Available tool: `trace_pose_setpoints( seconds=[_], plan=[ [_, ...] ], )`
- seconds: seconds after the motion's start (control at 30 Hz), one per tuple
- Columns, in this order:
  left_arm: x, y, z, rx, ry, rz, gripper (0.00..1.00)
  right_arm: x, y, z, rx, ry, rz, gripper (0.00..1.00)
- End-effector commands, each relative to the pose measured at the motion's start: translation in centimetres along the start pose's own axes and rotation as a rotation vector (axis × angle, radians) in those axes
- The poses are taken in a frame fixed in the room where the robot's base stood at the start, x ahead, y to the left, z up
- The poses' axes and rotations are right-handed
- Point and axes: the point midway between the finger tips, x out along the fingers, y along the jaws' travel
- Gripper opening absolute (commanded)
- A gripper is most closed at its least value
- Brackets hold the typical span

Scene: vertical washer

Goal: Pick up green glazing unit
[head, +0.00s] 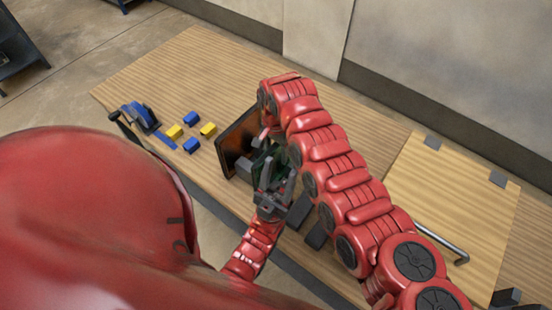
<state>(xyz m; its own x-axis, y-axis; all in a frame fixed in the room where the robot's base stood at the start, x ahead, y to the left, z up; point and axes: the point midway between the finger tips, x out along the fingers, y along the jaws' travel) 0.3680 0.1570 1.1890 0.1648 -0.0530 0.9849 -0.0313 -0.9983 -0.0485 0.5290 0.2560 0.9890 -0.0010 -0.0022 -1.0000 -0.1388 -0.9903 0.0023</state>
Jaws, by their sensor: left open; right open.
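A dark green pane, apparently the green glazing unit (270,165), stands behind grey gripper fingers near the middle of the table. It is small, and my grippers and arm hide much of it. My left gripper (275,182) is open, its fingers in front of the pane; whether they touch it I cannot tell. My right arm arches over from the right, and its gripper (262,138) is open at the pane's upper left, partly hidden by the arm.
An amber-brown framed panel (237,138) stands left of the pane. Yellow and blue blocks (191,118) and a blue tool (146,117) lie further left on the wooden table (165,70). A light board with a grey handle (452,190) is at right. A wall runs behind.

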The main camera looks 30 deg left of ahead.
Motion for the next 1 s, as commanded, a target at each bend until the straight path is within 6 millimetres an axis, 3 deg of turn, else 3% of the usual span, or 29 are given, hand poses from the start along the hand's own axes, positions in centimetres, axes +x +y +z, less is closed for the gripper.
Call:
trace_pose_setpoints(
  seconds=[0.1, 0.43, 1.0],
  plan=[
    [-0.08, 0.01, 0.01, 0.000, 0.000, 0.000, 0.50, 0.00, -0.05, -0.01, 0.000, 0.001, -0.001, 0.58],
    [-0.08, 0.00, 0.01, 0.000, 0.000, 0.000, 0.50, -0.04, -0.06, -0.02, 0.000, 0.001, -0.002, 0.00],
    [-0.08, 0.00, 0.01, 0.000, 0.000, 0.000, 0.50, -0.08, -0.07, -0.02, 0.000, 0.001, -0.002, 0.00]
  ],
)
